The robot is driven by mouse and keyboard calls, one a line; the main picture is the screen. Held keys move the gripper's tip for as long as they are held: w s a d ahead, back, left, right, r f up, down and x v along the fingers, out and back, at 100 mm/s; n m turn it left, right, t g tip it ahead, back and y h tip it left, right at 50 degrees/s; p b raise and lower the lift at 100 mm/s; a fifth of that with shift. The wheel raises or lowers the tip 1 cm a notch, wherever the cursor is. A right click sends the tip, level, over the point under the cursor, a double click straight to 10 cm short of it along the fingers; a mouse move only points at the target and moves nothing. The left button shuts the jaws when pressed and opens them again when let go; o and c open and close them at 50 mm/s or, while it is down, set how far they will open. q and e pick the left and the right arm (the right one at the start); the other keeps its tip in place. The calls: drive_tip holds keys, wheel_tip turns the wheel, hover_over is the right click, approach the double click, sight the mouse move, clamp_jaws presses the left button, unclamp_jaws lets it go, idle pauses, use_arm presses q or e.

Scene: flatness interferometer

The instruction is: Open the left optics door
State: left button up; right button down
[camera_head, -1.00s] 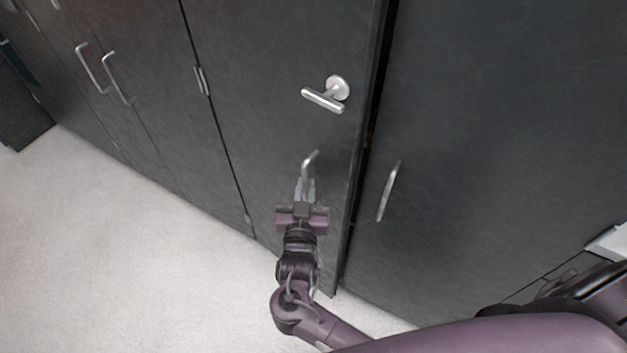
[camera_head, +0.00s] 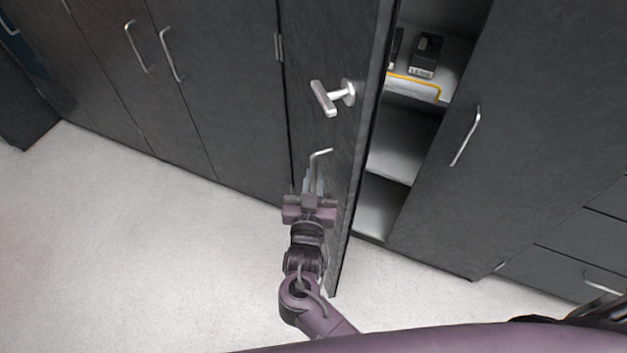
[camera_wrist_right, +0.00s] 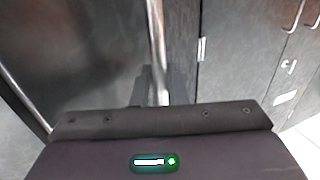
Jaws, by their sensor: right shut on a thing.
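The left optics door (camera_head: 340,185) is a dark grey cabinet door, swung partly open from its hinge side at left. It carries a silver T-shaped latch handle (camera_head: 328,97) above a silver bar pull (camera_head: 319,157). My right gripper (camera_head: 312,188) is shut on the lower part of the bar pull, which also shows in the right wrist view (camera_wrist_right: 157,50). The fingertips are partly hidden behind the gripper body there. My left gripper is not in view.
Behind the door are light shelves (camera_head: 393,140), with a dark box (camera_head: 425,54) and a yellow strip on the upper one. The closed right door (camera_head: 490,120) has its own pull (camera_head: 466,136). Closed cabinets stand at left. The pale floor (camera_head: 140,260) is clear at left.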

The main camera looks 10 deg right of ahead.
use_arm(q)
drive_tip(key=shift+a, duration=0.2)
use_arm(e)
drive_tip(key=shift+a, duration=0.3)
drive_tip(key=c, duration=1.9)
unclamp_jaws()
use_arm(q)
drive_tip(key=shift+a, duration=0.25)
use_arm(e)
drive_tip(key=shift+o, duration=0.4)
drive_tip(key=shift+w, duration=0.15)
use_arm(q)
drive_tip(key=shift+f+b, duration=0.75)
use_arm(e)
drive_tip(key=v, duration=0.7)
drive_tip(key=shift+s, duration=0.4)
